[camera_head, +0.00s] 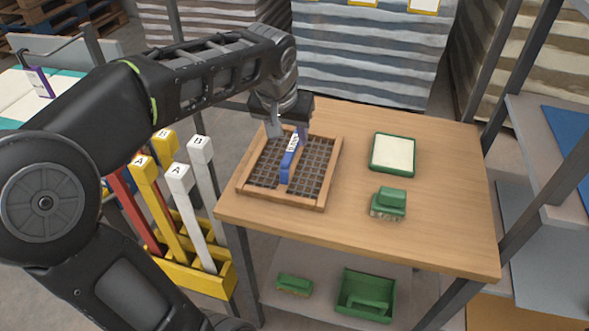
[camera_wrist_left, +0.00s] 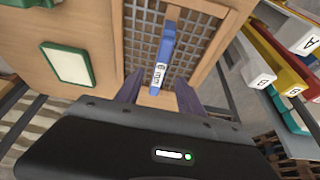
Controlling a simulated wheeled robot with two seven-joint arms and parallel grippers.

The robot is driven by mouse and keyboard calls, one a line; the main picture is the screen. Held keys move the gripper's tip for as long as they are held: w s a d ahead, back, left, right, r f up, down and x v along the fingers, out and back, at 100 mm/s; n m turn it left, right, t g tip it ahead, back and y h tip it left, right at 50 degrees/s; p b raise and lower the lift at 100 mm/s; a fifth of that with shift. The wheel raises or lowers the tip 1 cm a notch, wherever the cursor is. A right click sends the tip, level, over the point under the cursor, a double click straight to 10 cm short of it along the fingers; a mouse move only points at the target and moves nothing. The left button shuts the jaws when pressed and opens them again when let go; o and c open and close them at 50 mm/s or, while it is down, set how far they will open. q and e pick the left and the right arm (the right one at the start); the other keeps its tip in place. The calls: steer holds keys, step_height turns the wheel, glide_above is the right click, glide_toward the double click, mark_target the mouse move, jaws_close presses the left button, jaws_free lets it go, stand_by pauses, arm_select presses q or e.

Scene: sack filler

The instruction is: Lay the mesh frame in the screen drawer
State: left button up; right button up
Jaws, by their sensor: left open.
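The mesh frame (camera_head: 262,155) has a wooden rim, a dark grid and a blue labelled handle bar (camera_head: 287,167) across its middle. It lies flat at the left end of the wooden table, and shows in the left wrist view (camera_wrist_left: 200,38). My left gripper (camera_head: 287,131) is open over the far end of the handle. In the left wrist view its fingers (camera_wrist_left: 158,93) stand either side of the labelled bar's near end; whether they touch it I cannot tell. I cannot make out a screen drawer. My right gripper is not in view.
On the wooden table (camera_head: 440,240) are a green-rimmed pale pad (camera_head: 393,154) and a green brush (camera_head: 388,204). A lower shelf holds another brush (camera_head: 294,284) and a green tray (camera_head: 365,297). Labelled posts stand in a yellow rack (camera_head: 190,277) left of the table. Shelving stands right.

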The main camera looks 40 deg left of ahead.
mark_target(293, 145)
arm_select(q)
steer(key=shift+x, duration=1)
steer(key=shift+f, duration=0.2)
steer(key=shift+w+x, duration=0.1)
steer(key=shift+x, duration=1.25)
steer(key=shift+w+x, duration=0.15)
steer(key=shift+x, duration=1.15)
steer(key=shift+r, duration=0.1)
steer(key=shift+c, duration=0.5)
jaws_close()
